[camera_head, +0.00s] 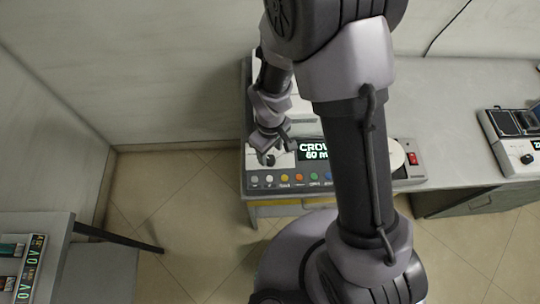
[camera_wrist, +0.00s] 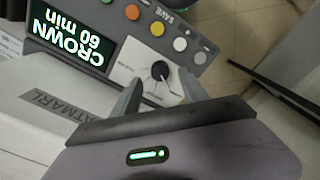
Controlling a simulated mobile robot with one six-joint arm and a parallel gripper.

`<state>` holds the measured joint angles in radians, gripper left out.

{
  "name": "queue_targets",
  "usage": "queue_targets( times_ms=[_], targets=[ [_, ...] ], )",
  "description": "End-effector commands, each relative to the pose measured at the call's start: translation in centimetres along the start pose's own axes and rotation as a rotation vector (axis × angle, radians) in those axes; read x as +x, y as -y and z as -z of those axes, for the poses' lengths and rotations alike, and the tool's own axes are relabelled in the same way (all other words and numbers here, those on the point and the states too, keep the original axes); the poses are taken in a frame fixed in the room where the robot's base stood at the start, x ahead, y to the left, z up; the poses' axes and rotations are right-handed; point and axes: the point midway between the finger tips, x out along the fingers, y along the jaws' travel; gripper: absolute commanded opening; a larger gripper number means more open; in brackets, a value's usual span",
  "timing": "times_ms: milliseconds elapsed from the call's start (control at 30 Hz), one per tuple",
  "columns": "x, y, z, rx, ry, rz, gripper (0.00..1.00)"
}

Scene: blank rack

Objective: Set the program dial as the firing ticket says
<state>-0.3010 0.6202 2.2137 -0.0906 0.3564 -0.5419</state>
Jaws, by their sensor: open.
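The program dial (camera_wrist: 160,71) is a small black knob on a white plate on the grey control panel (camera_wrist: 110,25). In the wrist view my gripper (camera_wrist: 160,88) is open, its two fingers on either side of the dial area; I cannot tell whether they touch it. In the head view my gripper (camera_head: 272,143) is over the left part of the panel, close to the dial (camera_head: 269,159). The display (camera_wrist: 75,35) reads CROWN 60 min; it also shows in the head view (camera_head: 312,151), partly hidden by my arm. I cannot make out a firing ticket.
A row of coloured buttons (camera_head: 285,178) runs along the panel's front; one is marked SAVE. A red switch (camera_head: 412,158) is at its right end. Another device (camera_head: 510,135) stands on the right bench. A table (camera_head: 35,228) with lit units is at lower left.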

Motion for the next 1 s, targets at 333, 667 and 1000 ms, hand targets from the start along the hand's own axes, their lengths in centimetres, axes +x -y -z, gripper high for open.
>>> queue_targets(
  times_ms=[333,667,1000],
  targets=[
    [3.9,0.0,0.0,0.002,-0.001,0.0,0.52],
    [3.9,0.0,0.0,0.002,-0.001,0.0,0.34],
    [3.9,0.0,0.0,0.006,-0.001,0.0,0.0]
  ],
)
